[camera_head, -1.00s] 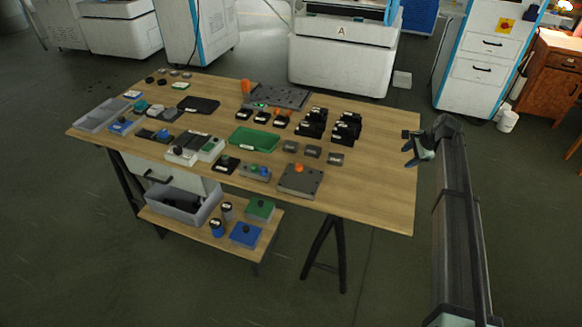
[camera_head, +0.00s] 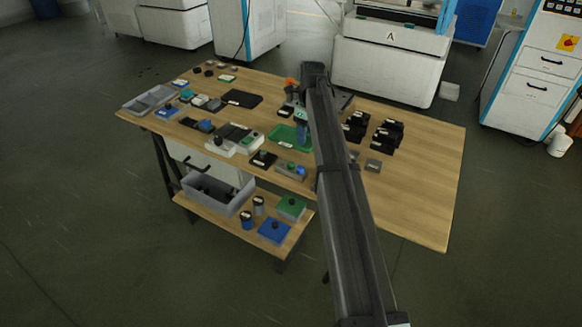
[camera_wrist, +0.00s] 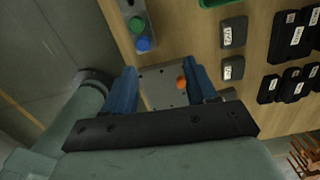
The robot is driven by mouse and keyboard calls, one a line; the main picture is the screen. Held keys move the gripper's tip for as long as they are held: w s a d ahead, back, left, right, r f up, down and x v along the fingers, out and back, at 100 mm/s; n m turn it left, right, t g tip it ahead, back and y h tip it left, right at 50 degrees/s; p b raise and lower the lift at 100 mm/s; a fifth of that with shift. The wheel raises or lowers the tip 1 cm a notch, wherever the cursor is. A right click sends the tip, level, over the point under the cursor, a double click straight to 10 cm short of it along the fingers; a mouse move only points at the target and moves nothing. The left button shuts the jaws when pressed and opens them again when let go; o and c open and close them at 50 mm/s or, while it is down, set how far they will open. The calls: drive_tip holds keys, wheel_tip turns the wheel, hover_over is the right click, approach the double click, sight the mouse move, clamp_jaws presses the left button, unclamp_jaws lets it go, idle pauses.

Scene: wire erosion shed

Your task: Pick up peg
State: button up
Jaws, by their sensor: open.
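In the wrist view an orange peg (camera_wrist: 181,84) stands on a square grey plate with small holes (camera_wrist: 158,90). My gripper (camera_wrist: 160,68) is open and empty above this plate. The plate and peg show between its two blue fingers, with the peg close to the right finger. Contact is not visible. In the head view my arm hides the plate and this peg; part of my gripper shows beside the green tray (camera_head: 302,120). A narrow grey block (camera_wrist: 133,8) holds a green peg (camera_wrist: 137,24) and a blue peg (camera_wrist: 143,44).
Small dark grey labelled blocks (camera_wrist: 234,32) and several black blocks (camera_wrist: 298,85) sit right of the plate. The green tray (camera_head: 281,136) lies behind. The table's bare right part (camera_head: 430,185) is clear. A lower shelf (camera_head: 215,221) holds a grey bin and coloured blocks.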

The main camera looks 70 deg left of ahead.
drive_tip(key=r, duration=0.2)
hover_over(291, 164)
drive_tip(key=shift+m, duration=0.4)
drive_tip(key=f, duration=0.9)
drive_tip(key=shift+s+a, duration=0.1)
drive_tip(key=shift+s, duration=0.15)
drive_tip(key=shift+w+f, duration=0.15)
drive_tip(key=shift+f, duration=1.15)
drive_tip(key=shift+w+f, duration=0.1)
drive_tip(key=shift+f, duration=1.2)
drive_tip(key=shift+c, duration=0.4)
clamp_jaws()
